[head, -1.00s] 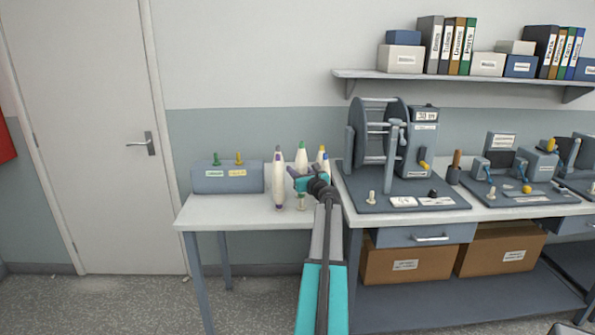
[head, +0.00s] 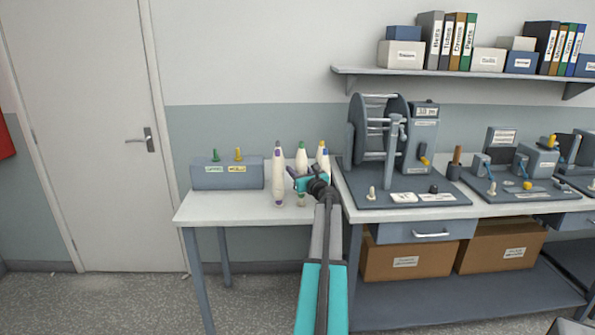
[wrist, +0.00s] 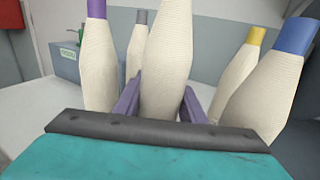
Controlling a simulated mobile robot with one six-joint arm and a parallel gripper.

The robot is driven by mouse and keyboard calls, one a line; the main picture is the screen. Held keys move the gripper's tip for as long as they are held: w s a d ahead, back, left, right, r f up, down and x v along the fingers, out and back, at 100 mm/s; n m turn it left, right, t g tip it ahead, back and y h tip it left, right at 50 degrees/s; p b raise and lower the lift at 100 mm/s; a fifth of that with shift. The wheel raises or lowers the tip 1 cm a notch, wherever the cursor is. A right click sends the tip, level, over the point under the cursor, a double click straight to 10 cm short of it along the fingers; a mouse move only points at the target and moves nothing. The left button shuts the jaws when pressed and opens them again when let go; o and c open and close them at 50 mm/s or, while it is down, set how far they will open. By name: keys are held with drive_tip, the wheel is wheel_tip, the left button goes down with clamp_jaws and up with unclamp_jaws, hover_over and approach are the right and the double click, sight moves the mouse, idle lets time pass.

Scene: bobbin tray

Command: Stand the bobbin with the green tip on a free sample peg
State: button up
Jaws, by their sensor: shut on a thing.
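The cream bobbin with the green tip (head: 301,158) stands upright among the other bobbins on the left table. My gripper (head: 300,183) is low in front of it in the head view. In the wrist view the purple fingers of my gripper (wrist: 160,103) are shut on the middle bobbin (wrist: 167,60). Its tip is cut off by the top edge, but its place among the others matches the green-tipped one. Its base is hidden behind my gripper.
A purple-tipped bobbin (wrist: 98,65) stands close left, with a grey-tipped one (wrist: 137,45) behind. Yellow-tipped (wrist: 240,75) and blue-tipped (wrist: 270,90) bobbins stand close right. A winding machine (head: 385,140) is on the right bench. The left table's front (head: 225,213) is clear.

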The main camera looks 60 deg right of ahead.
drive_tip(key=shift+f+b, duration=1)
drive_tip(key=shift+f, duration=0.45)
drive_tip(key=o, duration=1.2)
drive_tip(key=shift+s+a, duration=0.1)
drive_tip(key=shift+s, duration=0.05)
drive_tip(key=b+v, duration=0.1)
drive_tip(key=v, duration=1.2)
drive_tip(key=shift+s+a+b, duration=0.1)
drive_tip(key=shift+s+b, duration=0.1)
drive_tip(key=shift+b, duration=0.2)
